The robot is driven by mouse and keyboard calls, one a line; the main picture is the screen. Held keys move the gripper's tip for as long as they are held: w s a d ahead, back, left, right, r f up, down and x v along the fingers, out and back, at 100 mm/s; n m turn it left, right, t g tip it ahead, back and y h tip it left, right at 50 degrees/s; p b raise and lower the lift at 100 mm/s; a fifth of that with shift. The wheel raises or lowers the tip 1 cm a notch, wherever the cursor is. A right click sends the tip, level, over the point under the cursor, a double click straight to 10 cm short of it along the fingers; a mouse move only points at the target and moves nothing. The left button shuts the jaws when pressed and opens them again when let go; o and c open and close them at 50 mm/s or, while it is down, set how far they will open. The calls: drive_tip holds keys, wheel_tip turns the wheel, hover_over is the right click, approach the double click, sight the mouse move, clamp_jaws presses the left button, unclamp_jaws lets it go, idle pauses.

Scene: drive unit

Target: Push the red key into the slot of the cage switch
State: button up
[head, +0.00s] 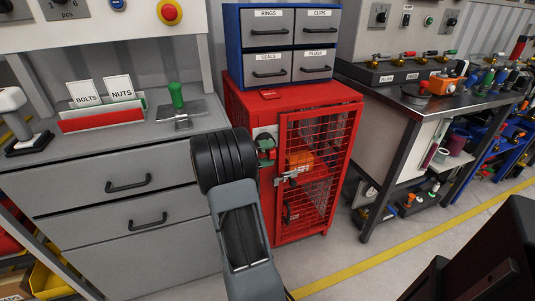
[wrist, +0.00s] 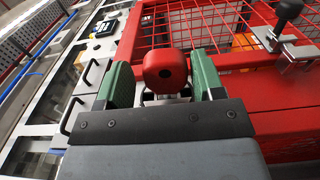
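The red key (wrist: 165,70) shows its round red head in the wrist view, with a silver metal part below it. My gripper (wrist: 164,80) has its two green fingers on either side of the head, with narrow gaps visible, so it looks open around the key. In the head view my gripper (head: 265,149) is at the upper left front of the red cage (head: 255,110), beside the pale switch plate. The arm and fingers hide the key and slot there, and I cannot tell how deep the key sits.
The cage's mesh door (head: 316,165) is closed, with a metal latch (head: 290,177) just below my gripper. A blue drawer unit (head: 232,50) stands on the cage. Grey drawers (head: 110,170) are at left, a workbench (head: 400,110) at right. The floor before the cage is clear.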

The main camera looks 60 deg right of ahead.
drive_tip(key=shift+o, duration=1)
drive_tip(key=p+v, duration=0.1)
drive_tip(key=v, duration=1.3)
drive_tip(key=s+a, duration=0.4)
drive_tip(key=s, duration=0.1)
drive_tip(key=shift+s, duration=0.35)
drive_tip(key=shift+r, duration=0.15)
